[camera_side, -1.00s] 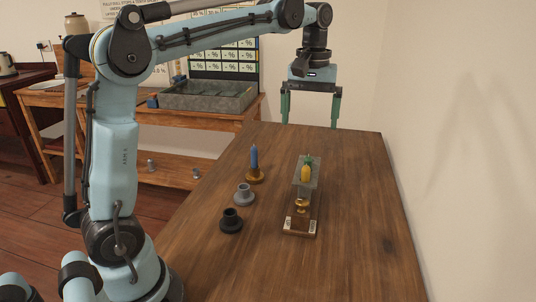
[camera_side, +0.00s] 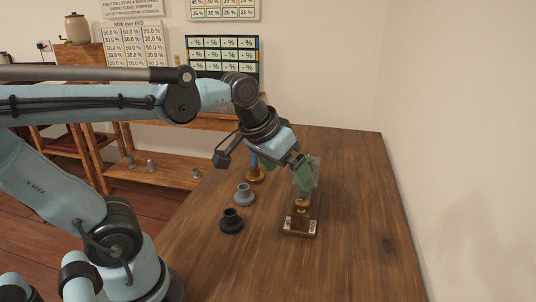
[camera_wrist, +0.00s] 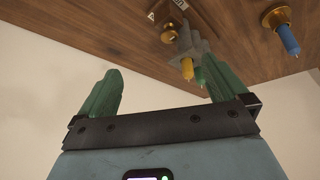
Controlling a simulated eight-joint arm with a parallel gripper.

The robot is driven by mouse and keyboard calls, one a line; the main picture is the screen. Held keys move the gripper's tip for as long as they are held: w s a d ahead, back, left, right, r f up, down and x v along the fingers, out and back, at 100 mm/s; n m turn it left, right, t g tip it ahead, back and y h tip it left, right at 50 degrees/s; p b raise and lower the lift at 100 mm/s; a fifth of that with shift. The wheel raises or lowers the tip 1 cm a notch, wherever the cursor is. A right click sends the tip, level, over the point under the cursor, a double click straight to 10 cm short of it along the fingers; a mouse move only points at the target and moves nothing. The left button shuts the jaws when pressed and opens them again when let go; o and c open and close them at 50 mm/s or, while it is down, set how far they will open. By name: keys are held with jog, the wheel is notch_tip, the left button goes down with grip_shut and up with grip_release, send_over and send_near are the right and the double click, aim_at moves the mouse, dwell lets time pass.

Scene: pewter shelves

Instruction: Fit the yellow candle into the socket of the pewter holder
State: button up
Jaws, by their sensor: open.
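My gripper (camera_side: 304,175) is tilted over the small stand at the right of the table, and its green fingers cover the yellow candle in the side view. In the wrist view my gripper (camera_wrist: 168,74) is open and empty. The yellow candle (camera_wrist: 187,69) shows there beyond the fingers, nearer the right one, with a green candle (camera_wrist: 200,77) beside it. Both are at a greyish see-through block (camera_wrist: 187,43) on the stand. The pewter holder (camera_side: 244,194) stands on the table left of the stand, its socket empty.
A black holder (camera_side: 231,221) stands in front of the pewter one. A brass holder (camera_side: 255,176) with a blue candle (camera_wrist: 289,39) stands behind it. The stand has a wooden base (camera_side: 300,228) and a brass piece (camera_side: 302,204). The table's right side is clear.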

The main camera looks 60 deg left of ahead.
jog(key=shift+m+t, duration=0.7)
jog(key=shift+m, duration=0.1)
jog(key=s+f, duration=0.1)
jog(key=f, duration=0.1)
jog(key=s+d+f, duration=0.1)
jog(key=shift+s+f, duration=0.3)
jog(key=shift+f, duration=0.1)
jog(key=shift+c, duration=0.3)
jog(key=shift+s+f, duration=0.1)
jog(key=shift+f, duration=0.05)
jog(key=shift+c, duration=1.1)
jog(key=c, duration=0.6)
jog(key=w+a+r+n+g, duration=0.2)
jog(key=w+a+r, duration=0.3)
jog(key=w+r, duration=0.35)
jog(key=shift+g, duration=0.3)
jog(key=shift+a+x, duration=0.2)
jog(key=shift+x, duration=1.65)
jog(key=shift+a+x, duration=0.15)
jog(key=shift+x, duration=1.65)
jog(key=shift+a+x, duration=0.2)
jog(key=shift+x, duration=1.65)
